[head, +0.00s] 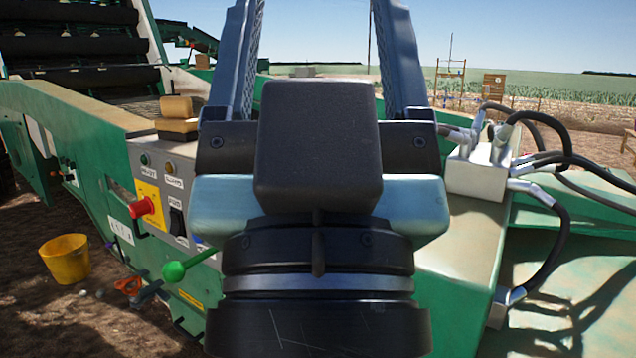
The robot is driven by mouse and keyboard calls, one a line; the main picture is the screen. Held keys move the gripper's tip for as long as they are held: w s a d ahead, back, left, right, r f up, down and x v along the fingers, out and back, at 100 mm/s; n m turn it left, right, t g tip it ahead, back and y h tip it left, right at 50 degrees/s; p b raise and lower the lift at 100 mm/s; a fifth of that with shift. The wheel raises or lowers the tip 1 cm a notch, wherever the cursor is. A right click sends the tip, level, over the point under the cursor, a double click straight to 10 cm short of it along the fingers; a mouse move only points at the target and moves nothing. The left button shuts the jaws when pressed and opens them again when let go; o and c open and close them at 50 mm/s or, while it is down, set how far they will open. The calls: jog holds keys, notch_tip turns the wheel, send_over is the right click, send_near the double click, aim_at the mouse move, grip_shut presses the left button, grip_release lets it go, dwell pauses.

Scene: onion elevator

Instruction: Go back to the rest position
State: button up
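My gripper (317,25) fills the middle of the head view, close to the camera. Its two blue-grey fingers stand wide apart and reach up past the top edge, so their tips are out of view. Sky and field show in the gap between them, and I see nothing held there. The dark wrist and black block of my arm hide the middle of the green machine behind.
A control panel (160,195) with a red knob (143,207) and a green-knobbed lever (174,272) is left of my wrist. A grey hydraulic block (478,170) with black hoses is at right. A yellow bucket (66,259) stands on the soil at left.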

notch_tip(320, 180, up, 30)
jog(key=p, duration=2.8)
jog(key=shift+r, duration=0.2)
